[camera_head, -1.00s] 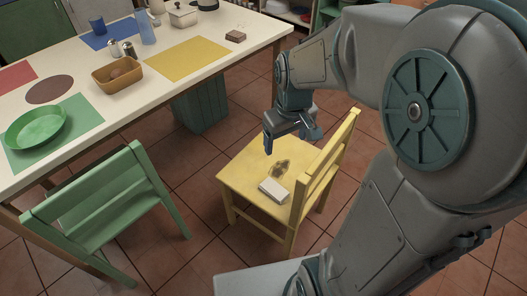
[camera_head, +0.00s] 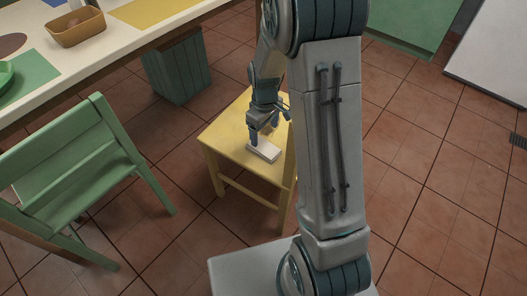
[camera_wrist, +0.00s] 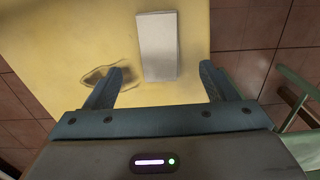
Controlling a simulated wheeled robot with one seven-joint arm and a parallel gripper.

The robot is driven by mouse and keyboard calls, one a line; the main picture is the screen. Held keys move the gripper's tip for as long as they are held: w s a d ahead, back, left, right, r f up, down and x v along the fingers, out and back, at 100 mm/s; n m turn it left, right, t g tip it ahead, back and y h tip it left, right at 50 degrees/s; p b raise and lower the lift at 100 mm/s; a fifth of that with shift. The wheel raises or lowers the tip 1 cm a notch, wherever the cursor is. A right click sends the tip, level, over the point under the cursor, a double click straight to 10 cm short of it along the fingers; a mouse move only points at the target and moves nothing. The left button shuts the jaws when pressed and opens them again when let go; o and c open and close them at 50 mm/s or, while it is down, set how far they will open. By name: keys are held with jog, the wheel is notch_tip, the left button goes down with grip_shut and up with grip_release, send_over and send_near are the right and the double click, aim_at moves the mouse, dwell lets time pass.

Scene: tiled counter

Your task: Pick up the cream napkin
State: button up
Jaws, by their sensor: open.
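The cream napkin (camera_head: 264,151), a flat pale folded rectangle, lies on the seat of the yellow chair (camera_head: 226,139). In the wrist view the napkin (camera_wrist: 158,46) lies ahead of my gripper (camera_wrist: 157,88), between the lines of its two spread fingers. My gripper is open and empty above the seat. In the head view my gripper (camera_head: 262,138) is just over the napkin, and my arm hides part of the chair. I cannot tell whether a fingertip touches the napkin.
A green chair (camera_head: 80,170) stands at the left. The table (camera_head: 110,62) with a tan basket (camera_head: 76,27) is at the upper left. Tiled floor is open at the right.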

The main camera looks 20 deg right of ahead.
aim_at(263, 147)
jog(key=f+b, duration=0.1)
jog(key=f, duration=0.1)
jog(key=f+b, duration=0.1)
jog(key=f, duration=0.2)
jog(key=f+b, duration=0.1)
jog(key=f, duration=0.2)
jog(key=shift+w+a, duration=0.1)
jog(key=shift+w, duration=0.2)
jog(key=shift+r, duration=0.1)
jog(key=c, duration=1.1)
